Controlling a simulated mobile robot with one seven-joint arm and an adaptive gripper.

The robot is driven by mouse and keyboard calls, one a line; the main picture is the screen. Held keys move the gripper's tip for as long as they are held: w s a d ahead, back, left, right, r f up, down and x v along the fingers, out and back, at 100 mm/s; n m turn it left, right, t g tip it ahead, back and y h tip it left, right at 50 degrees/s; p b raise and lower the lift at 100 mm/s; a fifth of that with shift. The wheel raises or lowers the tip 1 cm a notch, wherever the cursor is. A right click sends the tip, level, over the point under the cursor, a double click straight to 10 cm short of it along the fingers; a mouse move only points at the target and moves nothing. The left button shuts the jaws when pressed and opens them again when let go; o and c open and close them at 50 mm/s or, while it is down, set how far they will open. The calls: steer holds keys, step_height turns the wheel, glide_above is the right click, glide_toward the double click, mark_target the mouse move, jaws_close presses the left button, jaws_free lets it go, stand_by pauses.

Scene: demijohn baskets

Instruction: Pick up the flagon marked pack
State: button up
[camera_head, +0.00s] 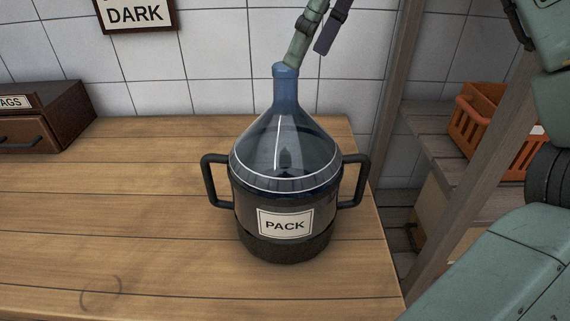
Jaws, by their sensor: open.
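The flagon marked PACK (285,212) stands upright on the wooden table, near its right end. It is a bluish clear glass vessel with a narrow neck and a sloping shoulder. It sits in a dark basket with a black loop handle on the left (212,182) and another on the right (359,182). A cream label on the front reads PACK. Nothing grips the flagon.
The wooden table (110,215) is clear left of the flagon. A brown drawer box (40,125) stands at the back left. A wooden post and an orange crate (470,125) on a shelf are to the right.

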mark_target(285, 78)
steer(key=shift+a+p+x, duration=0.15)
steer(key=shift+p+x, duration=0.2)
steer(key=shift+x, duration=1.35)
steer(key=shift+a+p+x, duration=0.15)
steer(key=shift+p+x, duration=0.2)
steer(key=shift+x, duration=1.35)
steer(key=shift+w+r, duration=0.15)
steer(key=shift+w, duration=0.05)
steer(key=shift+c, duration=0.6)
jaws_close()
steer(key=shift+r, duration=0.1)
